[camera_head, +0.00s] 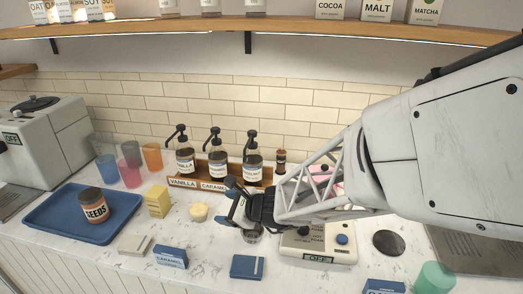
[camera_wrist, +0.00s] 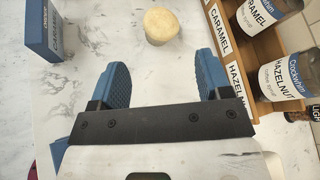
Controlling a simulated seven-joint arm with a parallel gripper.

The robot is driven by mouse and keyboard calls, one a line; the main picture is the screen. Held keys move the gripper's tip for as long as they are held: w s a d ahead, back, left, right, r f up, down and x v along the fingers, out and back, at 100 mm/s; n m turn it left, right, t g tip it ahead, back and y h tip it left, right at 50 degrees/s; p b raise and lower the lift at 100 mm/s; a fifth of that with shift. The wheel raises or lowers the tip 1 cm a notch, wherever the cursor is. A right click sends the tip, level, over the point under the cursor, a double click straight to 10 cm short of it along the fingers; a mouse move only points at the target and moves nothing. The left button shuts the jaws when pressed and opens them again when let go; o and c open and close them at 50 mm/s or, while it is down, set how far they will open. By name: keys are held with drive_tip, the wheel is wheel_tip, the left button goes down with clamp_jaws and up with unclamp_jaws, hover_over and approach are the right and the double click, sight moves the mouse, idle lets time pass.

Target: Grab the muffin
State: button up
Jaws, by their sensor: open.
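The muffin (camera_head: 198,212) is small, round and pale yellow. It stands on the white marble counter, right of a yellow block. In the wrist view the muffin (camera_wrist: 161,26) is ahead of the fingertips, at the top middle, with nothing touching it. My gripper (camera_head: 237,205) is open and empty, a little right of the muffin in the head view. Its two blue fingers also show in the wrist view (camera_wrist: 162,72), spread apart with bare counter between them.
A wooden rack (camera_head: 218,184) with several syrup bottles stands behind the gripper. A blue tray (camera_head: 45,219) with a seeds jar (camera_head: 93,205) is at left. A caramel box (camera_head: 171,257) and a blue box (camera_head: 247,266) lie in front.

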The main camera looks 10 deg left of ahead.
sight(205, 212)
drive_tip(key=a+f+m, duration=0.1)
drive_tip(key=w+a+f+m+t, duration=0.1)
drive_tip(key=f, duration=0.1)
drive_tip(key=a+f+m, duration=0.1)
drive_tip(key=shift+w+a+f+m, duration=0.25)
drive_tip(key=shift+a+f+m, duration=0.05)
drive_tip(key=shift+a, duration=0.1)
drive_tip(key=shift+a, duration=0.1)
drive_tip(key=shift+x, duration=1.15)
drive_tip(key=shift+w, duration=0.1)
drive_tip(key=shift+x, duration=2.6)
drive_tip(key=shift+f, duration=0.1)
drive_tip(key=shift+c, duration=0.3)
drive_tip(key=c, duration=0.6)
